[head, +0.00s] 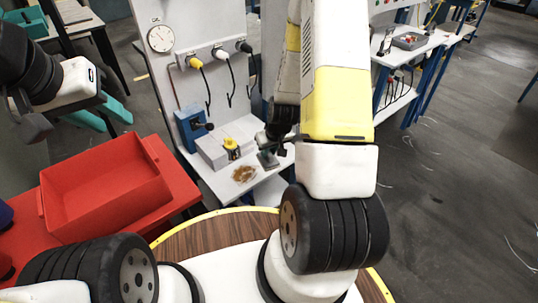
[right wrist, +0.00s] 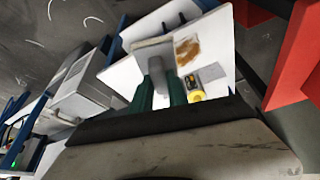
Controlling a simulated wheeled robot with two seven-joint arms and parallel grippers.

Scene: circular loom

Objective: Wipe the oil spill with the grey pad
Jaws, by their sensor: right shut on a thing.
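The oil spill is a brown patch (head: 244,174) on the white bench shelf; it also shows in the right wrist view (right wrist: 187,50). My right gripper (head: 268,146) is shut on the grey pad (head: 268,160), just right of the spill. In the right wrist view, the green fingers (right wrist: 160,88) hold the pad's grey grip, and the flat pad (right wrist: 154,46) lies just left of the spill, close to its edge. I cannot tell whether the pad touches the shelf. My left gripper (head: 114,120) is at the left with its teal fingers apart and empty.
A yellow and black item (head: 231,148) stands by a grey box (head: 225,140) behind the spill. A panel with a gauge (head: 160,38) and hanging cables rises behind the shelf. A red tray (head: 105,185) is at the left. The shelf's front is clear.

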